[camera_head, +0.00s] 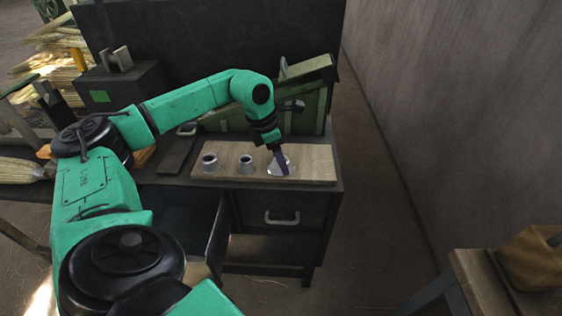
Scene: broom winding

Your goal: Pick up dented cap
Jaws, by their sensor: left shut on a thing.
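Two small grey metal caps stand on a wooden board (318,170) on the workbench: a left cap (209,162) and a middle cap (245,164), each with a dark opening. A third, wider grey piece, likely the dented cap (271,168), is at the right of the row. My left gripper (282,168) reaches down at this third piece and is shut on it; the fingers hide part of it. The dent is too small to make out. My right gripper is not in view.
A green metal toolbox (305,105) stands behind the board. A dark open drawer (190,222) juts out at the bench's front left. A broom head (18,171) lies far left. A wall rises at right, and another wooden table (478,285) is bottom right.

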